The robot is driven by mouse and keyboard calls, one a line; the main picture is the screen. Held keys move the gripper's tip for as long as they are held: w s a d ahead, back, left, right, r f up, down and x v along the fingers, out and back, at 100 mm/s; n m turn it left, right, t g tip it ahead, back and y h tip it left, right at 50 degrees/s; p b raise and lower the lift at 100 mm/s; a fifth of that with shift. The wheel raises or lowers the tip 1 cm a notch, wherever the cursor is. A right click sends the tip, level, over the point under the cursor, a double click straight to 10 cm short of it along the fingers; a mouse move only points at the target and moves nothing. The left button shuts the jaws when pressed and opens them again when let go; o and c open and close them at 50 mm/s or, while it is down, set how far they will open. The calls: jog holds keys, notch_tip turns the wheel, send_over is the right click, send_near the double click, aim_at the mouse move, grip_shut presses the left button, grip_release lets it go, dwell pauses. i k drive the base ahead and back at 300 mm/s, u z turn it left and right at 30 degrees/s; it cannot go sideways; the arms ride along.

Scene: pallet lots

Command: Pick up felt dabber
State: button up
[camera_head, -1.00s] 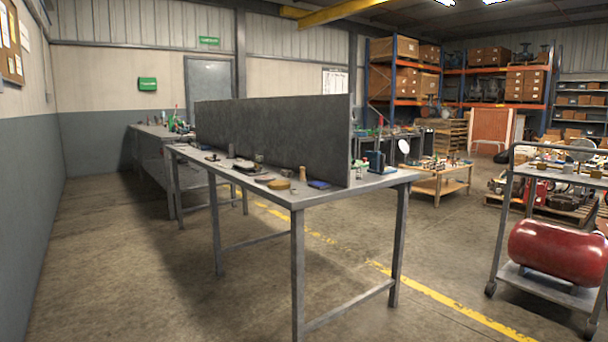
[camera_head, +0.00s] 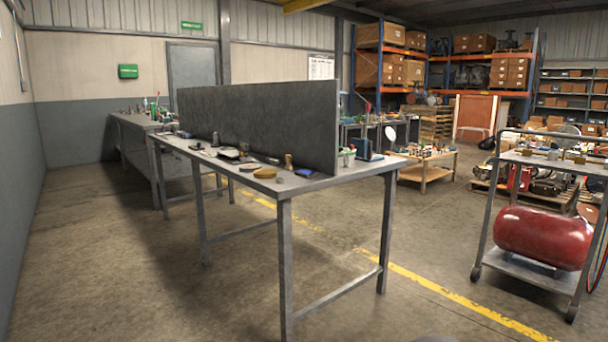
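Small items lie on the long grey metal table (camera_head: 330,182), in front of its dark upright divider panel (camera_head: 260,120). I cannot tell for sure which one is the felt dabber. A short upright brown cylinder (camera_head: 288,161) stands near the panel. A flat tan-yellow rounded piece (camera_head: 265,173) lies nearer the front edge. Several dark and grey items, too small to make out, lie further left along the table. My gripper is not in view.
A blue item (camera_head: 368,150) stands at the table's right end. A trolley with a red tank (camera_head: 543,237) stands at the right. A low wooden table (camera_head: 425,173) is behind. The floor in front and at left is clear.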

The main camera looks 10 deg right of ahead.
aim_at(289, 166)
jog(key=u, duration=0.6)
jog(key=i, duration=1.65)
jog(key=z, duration=0.65)
